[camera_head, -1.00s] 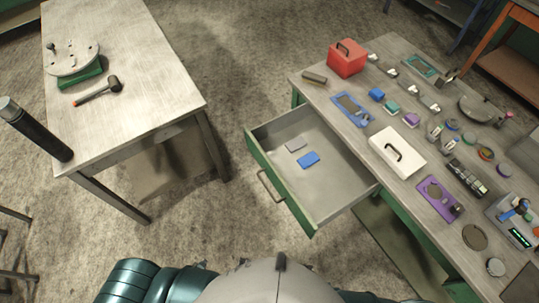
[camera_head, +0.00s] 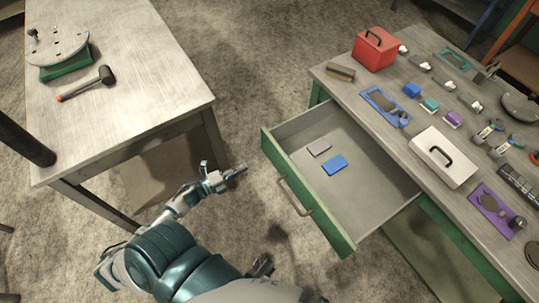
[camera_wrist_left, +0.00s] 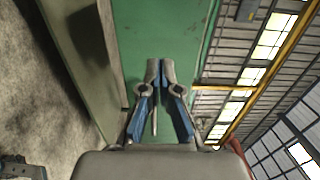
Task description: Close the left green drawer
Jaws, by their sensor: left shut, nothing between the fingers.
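The left green drawer (camera_head: 330,226) stands pulled out from the workbench. Its green front, with a metal bar handle (camera_head: 296,196), faces lower left. A blue block (camera_head: 334,165) and a flat grey piece (camera_head: 319,148) lie inside on the grey floor. My left gripper (camera_head: 240,171) is shut and empty, left of the drawer front and apart from it, pointing towards it. In the left wrist view its closed fingers (camera_wrist_left: 160,68) show before a green panel (camera_wrist_left: 165,30); I cannot tell how far away that is. My right gripper is not in view.
The workbench (camera_head: 393,146) carries a red box (camera_head: 374,50), a white case (camera_head: 441,157) and several small parts. Another table (camera_head: 105,40) at left holds a hammer (camera_head: 87,84) and a round plate. Bare floor lies between the table and the drawer.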

